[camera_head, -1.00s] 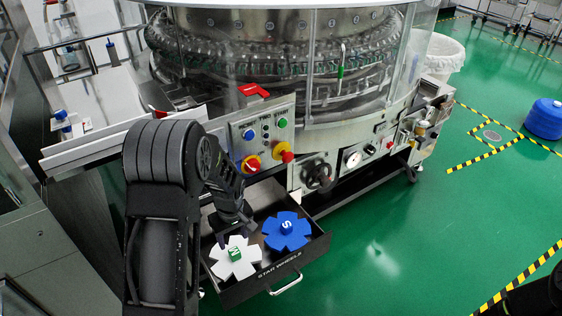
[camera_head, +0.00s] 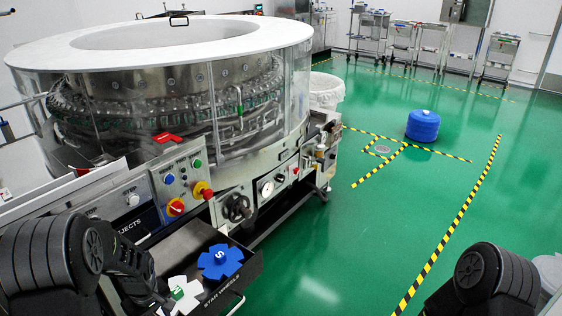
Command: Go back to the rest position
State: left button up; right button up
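My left arm (camera_head: 50,260) comes in at the lower left. Its dark forearm and gripper (camera_head: 146,290) hang beside the open drawer, and the fingers are too dark and cut off to tell whether they are open. My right arm (camera_head: 490,278) shows only a black joint at the lower right, with its gripper out of view. The drawer, labelled for star wheels, holds a blue star wheel (camera_head: 220,261) marked S and a white star wheel (camera_head: 184,296) with a green centre.
The rotary washer (camera_head: 170,95) fills the left, with a control panel (camera_head: 182,182) and handwheel (camera_head: 238,207) above the open drawer (camera_head: 225,295). A white bin (camera_head: 326,92) stands behind it. A blue drum (camera_head: 423,126) stands on the green floor, which is clear at right.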

pick_arm(q)
jog(key=s+d+f+m+t+h+p, duration=0.1)
jog(key=d+f+m, duration=0.2)
jog(key=d, duration=0.4)
jog(key=s+d+f+m+t+h+p, duration=0.1)
jog(key=d+f+m, duration=0.3)
jog(key=d, duration=0.3)
jog(key=s+d+m+g+h+p, duration=0.1)
jog(key=s+d+g+h+p, duration=0.1)
jog(key=s+d, duration=1.2)
jog(key=s+f+h, duration=0.1)
jog(key=s, duration=0.2)
jog(key=shift+s+d+m+p, duration=0.35)
jog(key=shift+m+p, duration=0.05)
pick_arm(e)
jog(key=r, duration=0.4)
jog(key=shift+w+r, duration=0.35)
jog(key=shift+f, duration=0.1)
